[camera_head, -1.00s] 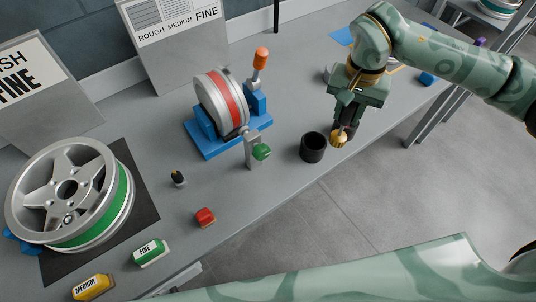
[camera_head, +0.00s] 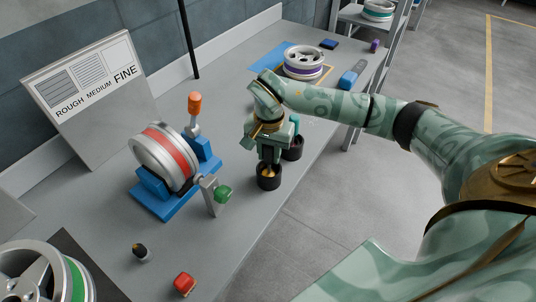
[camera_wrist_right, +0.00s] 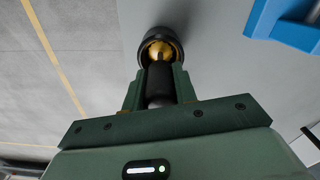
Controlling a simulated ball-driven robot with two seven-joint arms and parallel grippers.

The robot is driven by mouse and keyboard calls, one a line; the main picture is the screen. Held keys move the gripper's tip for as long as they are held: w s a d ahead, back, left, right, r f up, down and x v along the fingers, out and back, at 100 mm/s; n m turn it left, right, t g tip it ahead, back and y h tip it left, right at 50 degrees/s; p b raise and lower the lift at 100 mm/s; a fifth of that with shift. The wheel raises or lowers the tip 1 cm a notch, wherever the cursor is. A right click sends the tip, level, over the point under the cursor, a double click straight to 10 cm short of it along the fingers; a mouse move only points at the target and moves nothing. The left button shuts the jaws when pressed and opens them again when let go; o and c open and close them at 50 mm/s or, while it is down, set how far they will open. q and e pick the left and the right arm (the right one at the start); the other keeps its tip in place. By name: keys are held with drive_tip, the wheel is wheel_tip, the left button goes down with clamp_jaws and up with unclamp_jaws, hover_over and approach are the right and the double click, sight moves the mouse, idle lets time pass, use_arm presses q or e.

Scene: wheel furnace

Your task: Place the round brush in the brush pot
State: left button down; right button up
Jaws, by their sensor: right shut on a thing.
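The round brush has a brass-yellow head, which shows in the right wrist view (camera_wrist_right: 160,52) inside the rim of the black brush pot (camera_wrist_right: 174,28). In the head view the brush (camera_head: 268,173) shows as a small yellow patch at the mouth of the pot (camera_head: 268,183), which stands upright on the bench. My right gripper (camera_head: 269,161) is directly above the pot, shut on the dark handle of the brush (camera_wrist_right: 160,82). How deep the brush sits, and whether it touches the pot's floor, is hidden. My left gripper is not in view.
A blue stand with a red-banded wheel (camera_head: 163,158) and a green-knobbed crank (camera_head: 222,194) stands left of the pot. A dark container (camera_head: 294,150) stands close behind the gripper. Bench right of the pot is clear.

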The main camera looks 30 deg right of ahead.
drive_tip(key=shift+f, duration=0.15)
drive_tip(key=o, duration=1)
drive_tip(key=shift+f, duration=0.1)
wheel_tip(320, 180, up, 12)
drive_tip(key=p, duration=0.3)
drive_tip(key=shift+r, duration=0.2)
